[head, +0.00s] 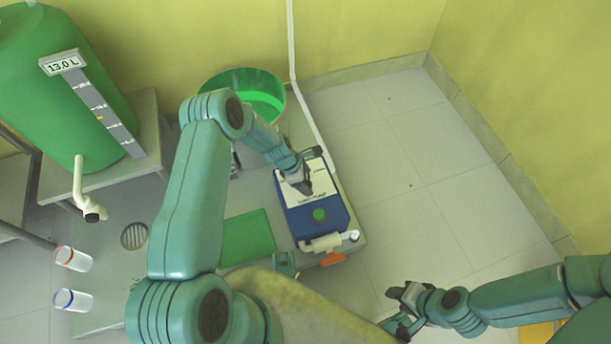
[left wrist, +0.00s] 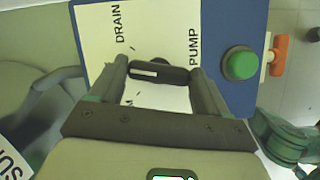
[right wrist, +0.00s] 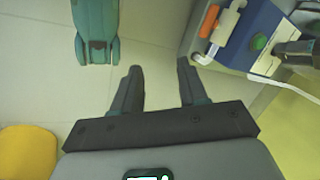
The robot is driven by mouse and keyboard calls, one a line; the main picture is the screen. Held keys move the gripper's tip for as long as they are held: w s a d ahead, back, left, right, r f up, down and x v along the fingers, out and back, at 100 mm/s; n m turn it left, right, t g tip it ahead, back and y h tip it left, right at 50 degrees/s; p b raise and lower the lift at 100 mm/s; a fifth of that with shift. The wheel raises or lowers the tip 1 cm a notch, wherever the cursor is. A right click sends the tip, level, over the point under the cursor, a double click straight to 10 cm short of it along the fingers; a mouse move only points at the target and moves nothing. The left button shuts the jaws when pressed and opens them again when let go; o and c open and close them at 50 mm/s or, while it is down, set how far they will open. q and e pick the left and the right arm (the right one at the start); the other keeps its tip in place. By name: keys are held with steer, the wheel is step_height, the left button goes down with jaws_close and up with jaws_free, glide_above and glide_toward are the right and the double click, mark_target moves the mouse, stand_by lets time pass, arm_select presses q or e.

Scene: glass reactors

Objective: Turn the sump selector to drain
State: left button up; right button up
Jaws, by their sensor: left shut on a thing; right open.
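The sump selector (left wrist: 162,72) is a black knob with a white mark, on the white label plate of a blue box (head: 320,222). In the left wrist view the knob lies roughly crosswise, its white mark towards the left finger. The word DRAIN stands above left of it and PUMP to the right; a third label is mostly hidden. My left gripper (head: 304,188) is shut on the knob, with one finger at each end; it also shows in the left wrist view (left wrist: 159,68). My right gripper (head: 399,308) is open and empty over the floor, well away from the box.
A green button (left wrist: 240,64) is beside the label plate. A white pipe with an orange handle (head: 333,259) is at the box's near end. A green bucket (head: 262,97) stands behind, a green tank (head: 42,90) at left. Two beakers (head: 73,259) stand at lower left.

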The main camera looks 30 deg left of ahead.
arm_select(q)
steer(key=shift+a+f+m+g+b, duration=0.15)
steer(key=shift+m+g+b, duration=0.25)
steer(key=shift+m, duration=0.5)
steer(key=m+g+b, duration=0.1)
steer(key=m+b, duration=0.1)
steer(key=shift+w+m+h, duration=0.1)
steer(key=shift+m+h, duration=0.2)
steer(key=shift+m, duration=0.1)
steer(key=shift+m+g+b, duration=0.3)
steer(key=shift+m+b, duration=0.2)
steer(key=shift+m, duration=0.3)
steer(key=o, duration=1)
steer(key=p+v, duration=0.6)
steer(key=v, duration=1)
steer(key=shift+r, duration=0.3)
steer(key=shift+w, duration=0.1)
